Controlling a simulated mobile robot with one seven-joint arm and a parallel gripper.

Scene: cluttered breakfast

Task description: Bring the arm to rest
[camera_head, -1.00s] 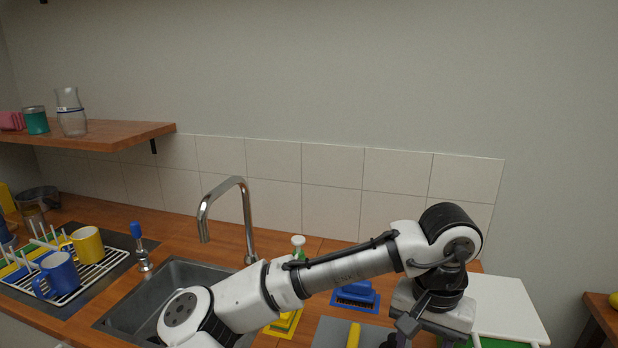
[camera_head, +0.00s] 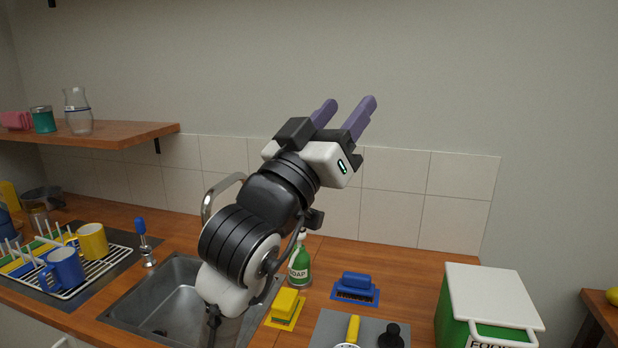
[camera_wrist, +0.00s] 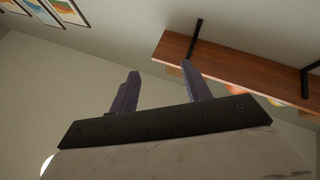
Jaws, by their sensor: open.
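My gripper (camera_head: 349,112) is raised in front of the wall, above the counter and sink, with its two purple fingers pointing up and to the right. The fingers are apart and nothing is between them. In the wrist view my gripper (camera_wrist: 158,85) also shows open and empty, facing the upper wall and the underside of a wooden shelf (camera_wrist: 240,62). My arm is folded up over the sink and hides part of the faucet (camera_head: 212,195).
Below stand a soap bottle (camera_head: 300,268), a yellow sponge (camera_head: 286,303), a blue brush (camera_head: 356,286) and a green bin with a white lid (camera_head: 490,290). A dish rack (camera_head: 100,270) with mugs is at left. A low shelf (camera_head: 110,133) holds a glass carafe (camera_head: 78,112). Air right of my gripper is free.

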